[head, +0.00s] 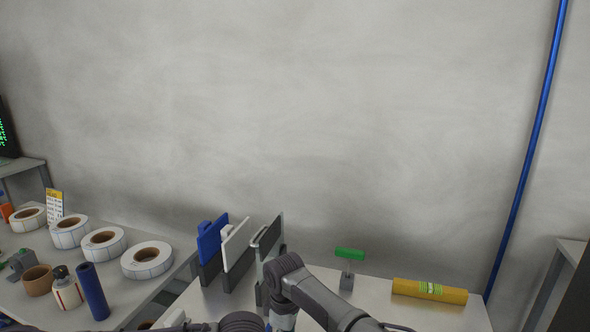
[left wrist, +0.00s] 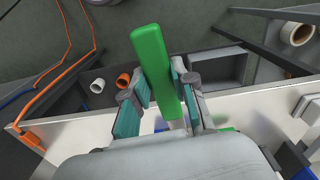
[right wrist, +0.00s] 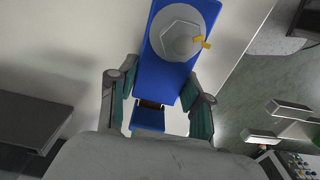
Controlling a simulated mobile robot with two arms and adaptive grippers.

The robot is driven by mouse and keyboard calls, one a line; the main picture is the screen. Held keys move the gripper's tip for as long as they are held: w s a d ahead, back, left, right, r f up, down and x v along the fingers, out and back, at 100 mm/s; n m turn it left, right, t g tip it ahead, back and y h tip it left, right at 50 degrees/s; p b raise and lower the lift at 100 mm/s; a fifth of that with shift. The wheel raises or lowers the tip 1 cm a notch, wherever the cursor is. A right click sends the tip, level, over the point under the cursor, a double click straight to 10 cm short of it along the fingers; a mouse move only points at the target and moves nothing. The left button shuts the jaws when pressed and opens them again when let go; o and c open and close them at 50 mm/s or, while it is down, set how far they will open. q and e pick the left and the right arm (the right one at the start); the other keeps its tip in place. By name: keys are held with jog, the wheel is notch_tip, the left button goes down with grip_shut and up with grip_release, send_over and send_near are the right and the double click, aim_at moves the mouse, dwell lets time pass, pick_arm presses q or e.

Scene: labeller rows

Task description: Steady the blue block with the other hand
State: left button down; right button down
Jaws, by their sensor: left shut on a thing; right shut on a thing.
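In the right wrist view a long blue block (right wrist: 159,82) lies between the fingers of my right gripper (right wrist: 160,88), which is shut on it. A grey round piece with a hexagonal top (right wrist: 182,40) and a small yellow tab sits at the block's far end. In the left wrist view my left gripper (left wrist: 161,80) is shut on a long green block (left wrist: 156,65), which sticks out past the fingertips. A small blue patch shows behind the left fingers; I cannot tell what it is. Both grippers are out of sight in the head view.
Upright blue, white and grey panels (head: 210,240) stand on the table by my arm. A green-topped stand (head: 349,255) and a yellow roll (head: 429,291) are to the right. Label rolls (head: 147,258) and a dark blue cylinder (head: 93,290) fill the left table.

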jog(key=shift+s+f, duration=0.1)
jog(key=shift+f, duration=0.15)
jog(key=c, duration=0.8)
grip_release()
jog(key=o, duration=0.4)
pick_arm(q)
jog(key=d, duration=0.1)
jog(key=d+f, duration=0.1)
jog(key=d, duration=0.1)
jog(key=shift+d+f+m, duration=0.3)
pick_arm(e)
jog(key=shift+r, duration=0.1)
